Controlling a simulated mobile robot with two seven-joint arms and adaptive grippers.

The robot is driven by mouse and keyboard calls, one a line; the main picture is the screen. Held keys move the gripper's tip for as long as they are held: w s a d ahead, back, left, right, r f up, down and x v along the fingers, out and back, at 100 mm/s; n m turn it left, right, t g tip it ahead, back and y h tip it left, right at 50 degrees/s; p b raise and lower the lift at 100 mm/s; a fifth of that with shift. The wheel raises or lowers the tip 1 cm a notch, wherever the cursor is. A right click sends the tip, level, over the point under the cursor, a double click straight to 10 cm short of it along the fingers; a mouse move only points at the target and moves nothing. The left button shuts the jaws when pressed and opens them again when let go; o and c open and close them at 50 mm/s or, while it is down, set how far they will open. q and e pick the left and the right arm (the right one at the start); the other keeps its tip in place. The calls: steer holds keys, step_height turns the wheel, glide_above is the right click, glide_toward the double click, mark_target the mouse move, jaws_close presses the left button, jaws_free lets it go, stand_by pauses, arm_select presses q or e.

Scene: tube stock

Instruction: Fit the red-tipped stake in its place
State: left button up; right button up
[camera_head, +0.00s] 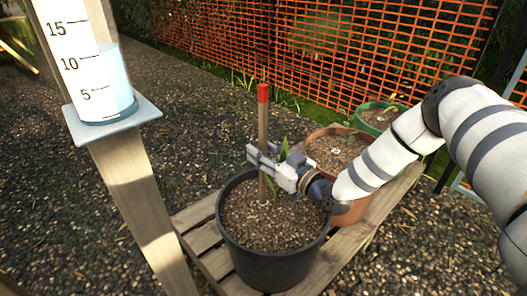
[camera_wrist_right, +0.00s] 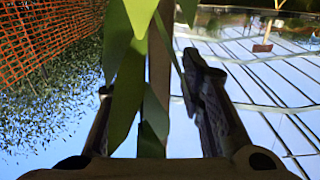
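The red-tipped stake (camera_head: 263,119) stands upright in a black pot (camera_head: 268,262) of brown soil, its lower end meeting the soil near the middle. A green-leaved plant (camera_head: 283,149) shows close beside it. My right gripper (camera_head: 263,162) reaches in from the right at about the stake's mid height. In the right wrist view, the stake (camera_wrist_right: 159,75) shows between the two fingers of the gripper (camera_wrist_right: 150,78), with gaps at both sides, so it is open. Leaves (camera_wrist_right: 130,75) hang between the fingers and partly hide the stake. My left gripper is out of view.
The black pot stands on a slatted wooden bench (camera_head: 205,240). A terracotta pot (camera_head: 335,135) and a green pot (camera_head: 379,113) stand behind to the right. A wooden post (camera_head: 135,190) with a rain gauge (camera_head: 88,75) rises at the left. Orange mesh fencing (camera_head: 330,50) runs behind.

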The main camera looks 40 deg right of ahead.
steer(key=s, duration=1.2)
steer(key=shift+d, duration=0.45)
